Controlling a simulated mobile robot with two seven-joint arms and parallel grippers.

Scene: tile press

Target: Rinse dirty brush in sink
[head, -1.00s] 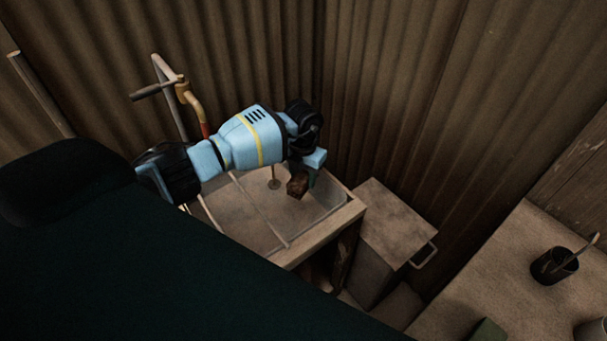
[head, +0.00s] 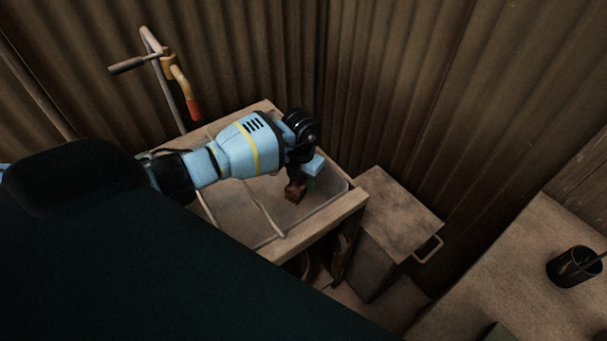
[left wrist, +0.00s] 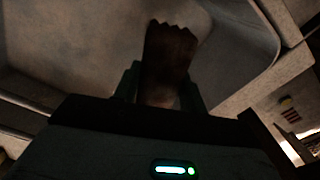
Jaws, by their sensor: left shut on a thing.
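The dirty brush (head: 294,192) is a dark brown block with a ragged bristle edge. It also shows in the left wrist view (left wrist: 168,52), pointing away from me over the pale basin floor. My left gripper (head: 305,183) is shut on the brush; its two fingers flank the brush in the left wrist view (left wrist: 162,92). The brush is over or inside the basin of the sink (head: 337,213); I cannot tell whether it touches the floor. The tap (head: 182,88), with a yellow spout and red tip, stands at the back left, apart from the brush. My right gripper is out of view.
Thin rods (head: 262,213) cross the sink's front left. A grey bin-like box (head: 390,225) with a handle stands right of the sink. Corrugated walls close off the back. A counter (head: 500,275) with a dark cup (head: 573,267) is at the lower right.

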